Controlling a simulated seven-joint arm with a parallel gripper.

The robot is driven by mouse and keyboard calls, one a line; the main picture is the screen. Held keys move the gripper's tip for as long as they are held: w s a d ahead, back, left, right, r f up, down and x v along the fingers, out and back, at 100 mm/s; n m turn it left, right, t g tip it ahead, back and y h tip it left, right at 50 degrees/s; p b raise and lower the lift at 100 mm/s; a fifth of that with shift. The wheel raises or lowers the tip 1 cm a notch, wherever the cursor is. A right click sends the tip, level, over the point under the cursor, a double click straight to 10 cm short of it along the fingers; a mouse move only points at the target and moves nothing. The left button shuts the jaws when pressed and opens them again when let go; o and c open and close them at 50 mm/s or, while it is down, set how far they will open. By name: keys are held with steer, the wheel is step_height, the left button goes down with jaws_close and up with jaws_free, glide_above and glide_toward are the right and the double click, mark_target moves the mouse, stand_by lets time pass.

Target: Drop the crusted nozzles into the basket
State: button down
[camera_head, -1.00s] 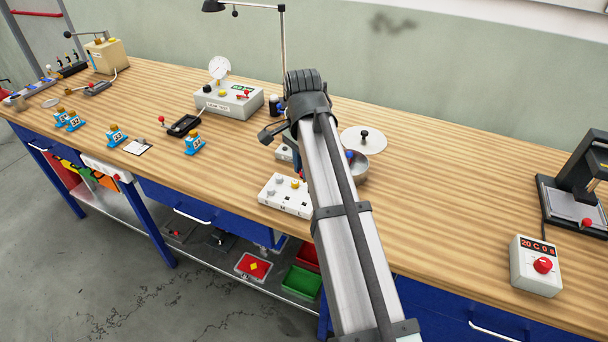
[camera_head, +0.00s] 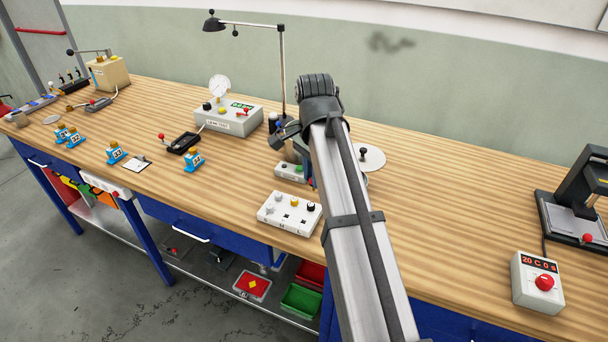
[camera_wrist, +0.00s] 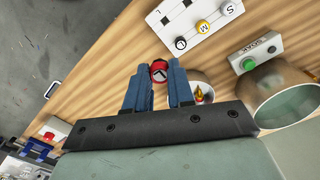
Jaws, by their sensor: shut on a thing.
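In the wrist view my gripper (camera_wrist: 159,76) has its blue fingers closed on a small red-rimmed round piece with a dark face (camera_wrist: 159,71), which looks like a nozzle. A pale round container (camera_wrist: 208,82) with gold and red bits inside lies just beyond the right finger, partly hidden by it. A white block (camera_wrist: 163,24) marked S, M and L carries nozzles at the top; it also shows in the head view (camera_head: 278,222). My arm covers most of the gripper in the head view. I cannot tell which pieces are crusted.
A wide open grey-green vessel (camera_wrist: 290,100) and a SOAK box with a green button (camera_wrist: 248,64) are at the right. A tester with a gauge (camera_head: 228,121), a lamp (camera_head: 282,75) and a dial box (camera_head: 537,282) stand on the bench. Bare wood lies right of my arm.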

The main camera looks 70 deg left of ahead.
steer(key=w+a, duration=0.3)
steer(key=w, duration=0.4)
steer(key=w+a+f, duration=0.1)
steer(key=w+a, duration=0.2)
steer(key=w, duration=0.5)
steer(key=shift+w, duration=0.3)
steer(key=shift+f, duration=0.1)
steer(key=shift+f, duration=2.85)
steer(key=c, duration=0.9)
jaws_free()
steer(key=shift+r, duration=0.1)
